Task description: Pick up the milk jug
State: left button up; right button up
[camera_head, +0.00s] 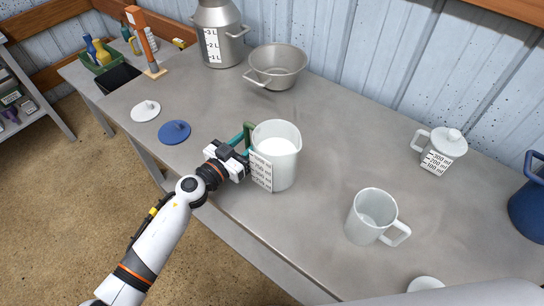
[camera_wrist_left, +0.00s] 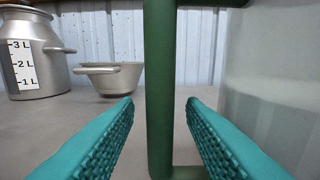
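A white jug (camera_head: 275,160) with a measuring scale and a green handle stands upright near the table's front edge. It holds something white. In the left wrist view, its green handle (camera_wrist_left: 160,90) stands upright between my fingers, and its pale, see-through wall (camera_wrist_left: 275,75) fills the right side. My left gripper (camera_head: 242,140) is at the jug's left side, with its teal fingers (camera_wrist_left: 160,110) open on either side of the handle. A gap shows on each side of the handle. My right gripper is not in view.
A clear mug (camera_head: 370,218) stands to the jug's right, and a small lidded measuring jug (camera_head: 441,150) farther right. A metal bowl (camera_head: 277,68) and metal can (camera_head: 219,38) stand behind. A blue lid (camera_head: 174,132) and white lid (camera_head: 145,111) lie left. A blue jug (camera_head: 530,205) is at right.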

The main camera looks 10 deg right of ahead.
pick_arm(q)
jog(key=shift+c, duration=0.3)
grip_shut()
dwell(1.0)
jog(key=shift+r, duration=0.15)
